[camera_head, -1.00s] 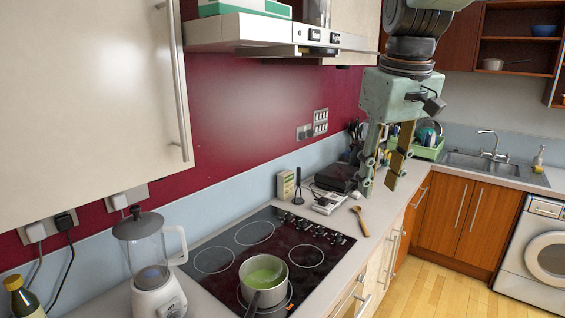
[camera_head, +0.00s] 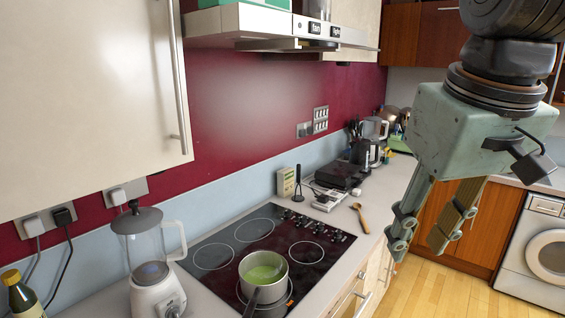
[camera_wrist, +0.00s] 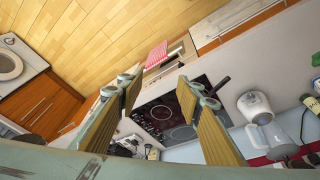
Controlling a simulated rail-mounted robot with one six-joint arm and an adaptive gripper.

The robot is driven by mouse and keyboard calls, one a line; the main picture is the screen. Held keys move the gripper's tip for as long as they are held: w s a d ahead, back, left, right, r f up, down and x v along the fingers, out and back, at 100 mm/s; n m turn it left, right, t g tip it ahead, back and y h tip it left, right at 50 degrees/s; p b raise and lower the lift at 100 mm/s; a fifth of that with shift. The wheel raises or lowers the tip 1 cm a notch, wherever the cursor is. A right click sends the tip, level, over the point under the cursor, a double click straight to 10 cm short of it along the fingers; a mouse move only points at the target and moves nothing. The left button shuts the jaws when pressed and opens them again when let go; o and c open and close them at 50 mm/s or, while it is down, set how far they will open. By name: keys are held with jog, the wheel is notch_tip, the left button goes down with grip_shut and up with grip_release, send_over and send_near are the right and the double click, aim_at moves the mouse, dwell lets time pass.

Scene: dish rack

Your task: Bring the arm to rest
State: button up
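My gripper (camera_head: 419,246) hangs from my arm at the right of the head view, fingers pointing down, over the floor side of the counter. Its two fingers are apart with nothing between them. In the wrist view the fingers (camera_wrist: 166,84) also stand well apart and empty. The gripper hides part of the wooden cabinets and the sink area behind it in the head view. It touches nothing that I can see.
A black hob (camera_head: 275,240) with a pot (camera_head: 262,274) of green contents is set in the counter. A blender (camera_head: 150,260) stands left of it. A wooden spoon (camera_head: 360,217) lies on the counter. A washing machine (camera_head: 540,248) is at the right. The wooden floor (camera_head: 430,290) is clear.

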jog(key=s+f, duration=0.3)
jog(key=s, duration=0.3)
jog(key=s+f+m+b, duration=0.1)
jog(key=s+f, duration=0.2)
jog(key=s, duration=0.4)
jog(key=shift+f+m+t, duration=0.3)
